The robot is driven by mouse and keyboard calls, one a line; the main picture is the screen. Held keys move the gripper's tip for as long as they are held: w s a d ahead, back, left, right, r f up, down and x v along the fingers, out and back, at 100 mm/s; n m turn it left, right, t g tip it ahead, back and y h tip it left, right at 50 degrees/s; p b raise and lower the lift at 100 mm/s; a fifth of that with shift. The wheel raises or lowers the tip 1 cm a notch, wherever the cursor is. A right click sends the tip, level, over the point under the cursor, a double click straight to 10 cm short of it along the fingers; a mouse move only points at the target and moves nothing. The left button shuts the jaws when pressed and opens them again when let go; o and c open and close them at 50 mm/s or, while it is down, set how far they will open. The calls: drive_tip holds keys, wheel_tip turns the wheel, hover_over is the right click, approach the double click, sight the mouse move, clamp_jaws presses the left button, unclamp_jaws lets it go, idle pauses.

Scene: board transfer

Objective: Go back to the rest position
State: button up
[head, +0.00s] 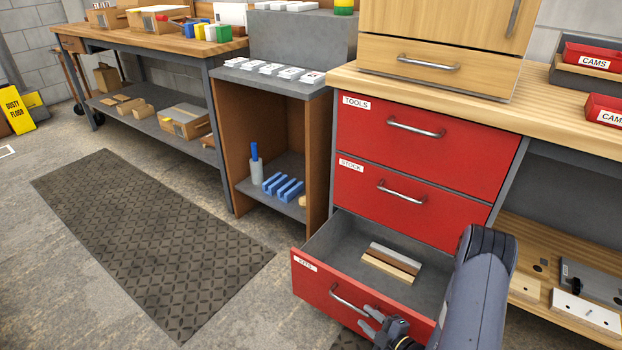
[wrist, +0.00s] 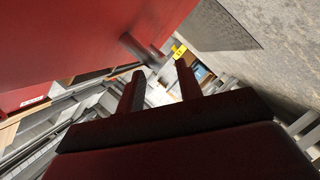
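My gripper (head: 367,318) is in front of the open bottom red drawer (head: 310,285), near the right end of its metal handle (head: 345,300). In the wrist view the two fingers of my gripper (wrist: 160,69) stand apart with nothing between them. The handle (wrist: 138,48) shows just beyond the fingertips there; I cannot tell whether they touch it. The drawer is pulled well out, and a light and brown board piece (head: 390,264) lies inside it. My arm (head: 478,290) covers the drawer's right side.
The drawers labelled TOOLS (head: 440,155) and STOCK (head: 400,205) above are shut. A wooden cabinet (head: 430,75) stands on the worktop (head: 480,100). An open shelf unit (head: 230,140) is at the left. The floor with its dark mat (head: 150,235) is clear. Boards lie on the lower right shelf (head: 540,245).

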sight(362, 312)
drive_tip(key=b+x, duration=0.1)
drive_tip(key=x, duration=0.3)
drive_tip(key=shift+w+a+f, duration=0.15)
drive_tip(key=shift+w, duration=0.05)
drive_tip(key=shift+w+a, duration=0.2)
drive_tip(key=shift+w, duration=0.15)
drive_tip(key=shift+d, duration=0.1)
